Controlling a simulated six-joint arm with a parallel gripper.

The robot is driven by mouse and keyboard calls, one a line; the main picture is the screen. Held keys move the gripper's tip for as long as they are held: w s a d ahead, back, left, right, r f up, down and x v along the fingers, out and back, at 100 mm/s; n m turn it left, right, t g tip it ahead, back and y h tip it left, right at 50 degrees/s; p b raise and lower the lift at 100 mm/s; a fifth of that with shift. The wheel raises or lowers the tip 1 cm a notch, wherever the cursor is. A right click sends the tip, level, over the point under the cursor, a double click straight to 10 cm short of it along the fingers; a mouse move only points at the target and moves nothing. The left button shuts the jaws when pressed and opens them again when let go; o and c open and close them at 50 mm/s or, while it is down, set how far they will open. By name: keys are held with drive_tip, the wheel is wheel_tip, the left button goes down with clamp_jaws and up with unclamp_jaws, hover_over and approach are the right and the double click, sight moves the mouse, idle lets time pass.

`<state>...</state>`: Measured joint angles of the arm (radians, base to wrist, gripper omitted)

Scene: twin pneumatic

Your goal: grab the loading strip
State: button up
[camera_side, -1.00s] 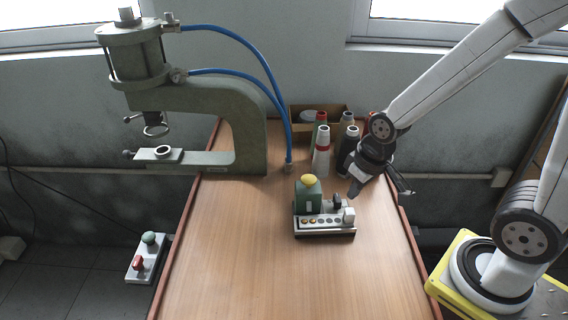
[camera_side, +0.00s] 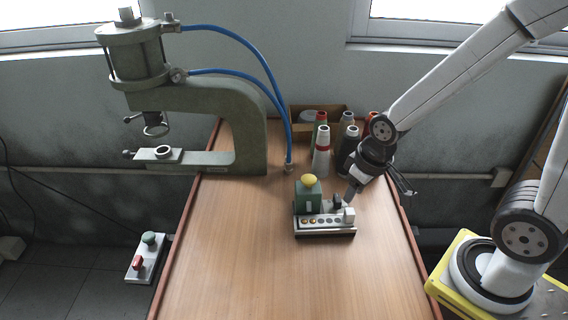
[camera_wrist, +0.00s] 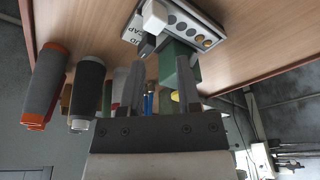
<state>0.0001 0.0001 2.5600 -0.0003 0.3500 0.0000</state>
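The loading strip (camera_side: 322,221) is a pale strip with several round spots, some yellow and some dark, and a white block (camera_side: 348,214) at its right end. It lies at the front of a small fixture with a green block (camera_side: 308,196) and a yellow knob. The strip also shows at the top of the wrist view (camera_wrist: 187,27), with the white block (camera_wrist: 153,16) near its left end. My gripper (camera_side: 352,196) is above and behind the white block. In the wrist view its two fingers (camera_wrist: 163,84) are apart with nothing held between them.
A green press (camera_side: 240,120) with blue hoses is at the back left. The front of the table is clear.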

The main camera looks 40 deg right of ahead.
sight(354, 213)
idle(0.3)
